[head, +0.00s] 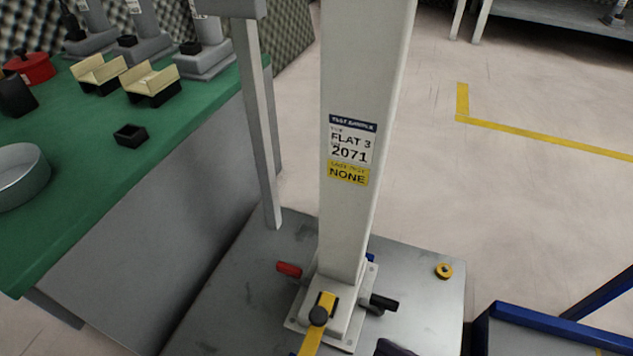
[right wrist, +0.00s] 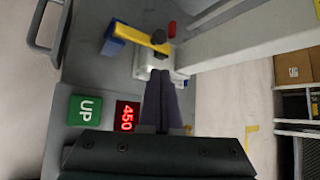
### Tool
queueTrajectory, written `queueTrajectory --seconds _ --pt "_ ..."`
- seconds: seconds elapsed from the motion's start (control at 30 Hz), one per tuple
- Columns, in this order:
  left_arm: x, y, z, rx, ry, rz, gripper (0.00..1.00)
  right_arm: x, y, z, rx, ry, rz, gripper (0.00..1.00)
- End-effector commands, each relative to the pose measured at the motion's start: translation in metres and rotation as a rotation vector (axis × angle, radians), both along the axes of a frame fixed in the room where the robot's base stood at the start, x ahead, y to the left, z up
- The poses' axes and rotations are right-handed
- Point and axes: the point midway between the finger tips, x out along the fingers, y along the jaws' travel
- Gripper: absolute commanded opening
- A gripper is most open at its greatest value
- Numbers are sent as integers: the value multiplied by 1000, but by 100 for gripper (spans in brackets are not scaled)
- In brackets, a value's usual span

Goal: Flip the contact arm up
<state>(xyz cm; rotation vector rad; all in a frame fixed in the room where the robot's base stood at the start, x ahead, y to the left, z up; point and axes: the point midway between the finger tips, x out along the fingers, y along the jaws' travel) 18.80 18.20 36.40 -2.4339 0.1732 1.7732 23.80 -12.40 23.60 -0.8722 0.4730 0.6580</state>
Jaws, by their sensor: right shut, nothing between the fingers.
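The contact arm (head: 312,339) is a yellow bar with a black knob, low at the foot of a white post (head: 350,230). In the head view it runs down out of the bottom edge. In the right wrist view the yellow bar (right wrist: 138,37) runs from the knob to a blue block (right wrist: 113,46) and looks lowered. My right gripper (head: 393,348) shows only as dark fingertips at the bottom edge, right of the post's foot. In the right wrist view its fingers (right wrist: 161,76) are shut and empty, pointing at the post's foot, apart from the bar. My left gripper is not in view.
A red handle (head: 289,269) and a black handle (head: 384,302) stick out by the post's foot. A yellow knob (head: 443,271) sits on the metal plate (head: 420,325). A green UP button (right wrist: 84,110) and red 450 display (right wrist: 127,116) show nearby. A green bench (head: 90,190) stands left.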

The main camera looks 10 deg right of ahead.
Motion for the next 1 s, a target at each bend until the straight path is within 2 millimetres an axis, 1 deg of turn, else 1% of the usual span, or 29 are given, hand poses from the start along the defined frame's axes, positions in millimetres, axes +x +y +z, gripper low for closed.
queueTrajectory --seconds 0.17,0.43,0.6,0.77,1.0 --pt "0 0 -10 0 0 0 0 9 4 -10 2 -2 -2 0" --pt "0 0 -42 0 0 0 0 44 20 -43 2 -3 -2 0" --pt "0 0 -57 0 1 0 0 61 28 -58 1 -1 -1 0" --pt "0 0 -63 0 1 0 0 70 32 -63 1 -1 0 0" --pt "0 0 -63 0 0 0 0 71 33 -62 -1 0 1 0"
